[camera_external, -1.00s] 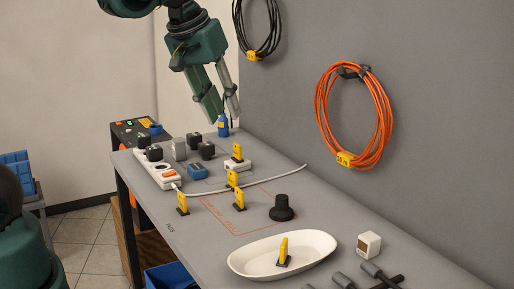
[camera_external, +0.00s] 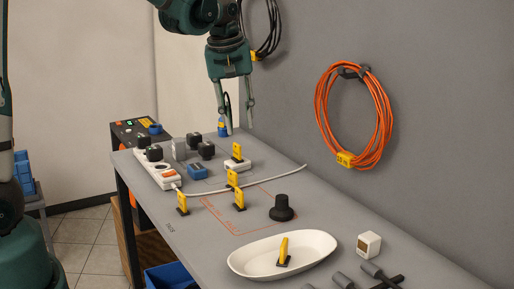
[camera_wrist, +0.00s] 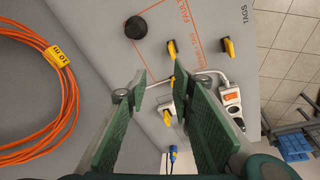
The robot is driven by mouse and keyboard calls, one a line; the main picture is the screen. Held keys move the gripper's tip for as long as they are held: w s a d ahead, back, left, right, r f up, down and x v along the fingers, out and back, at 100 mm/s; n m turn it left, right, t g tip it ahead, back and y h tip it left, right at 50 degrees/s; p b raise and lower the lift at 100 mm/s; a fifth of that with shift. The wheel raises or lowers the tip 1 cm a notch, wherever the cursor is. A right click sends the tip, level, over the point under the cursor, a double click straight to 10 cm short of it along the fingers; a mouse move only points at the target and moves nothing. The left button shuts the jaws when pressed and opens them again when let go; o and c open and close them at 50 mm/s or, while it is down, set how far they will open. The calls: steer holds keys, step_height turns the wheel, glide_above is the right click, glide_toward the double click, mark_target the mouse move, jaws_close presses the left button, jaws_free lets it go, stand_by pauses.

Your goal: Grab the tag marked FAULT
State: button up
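Several yellow tags on small black stands are in view, and their lettering is too small to read. In the external view, one tag (camera_external: 183,202) stands at the bench's left edge, another (camera_external: 239,199) inside an orange outline, and a third (camera_external: 232,178) just behind it by a white cable. One tag (camera_external: 237,152) is at a white box, and one (camera_external: 283,248) stands in a white oval dish. My gripper (camera_external: 238,120) is open and empty, above the far end of the bench. In the wrist view its fingers (camera_wrist: 158,84) are apart, with tags (camera_wrist: 172,48) (camera_wrist: 228,46) beyond them.
The wall with an orange cable coil (camera_external: 322,110) borders the right.

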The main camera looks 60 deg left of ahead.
steer(key=w+a+f+n+g, duration=0.1)
steer(key=w+a+f+n, duration=0.25)
steer(key=a+f, duration=0.45)
steer(key=n+g+b, duration=0.1)
steer(key=n, duration=0.2)
glide_above(232, 171)
steer(key=shift+h, duration=0.4)
step_height(232, 171, down, 8)
steer(key=shift+s+d+f, duration=0.15)
steer(key=shift+f, duration=0.1)
steer(key=shift+f, duration=1.25)
steer(key=shift+f, duration=0.1)
steer(key=shift+f, duration=2.5)
steer(key=shift+c, duration=0.6)
jaws_close()
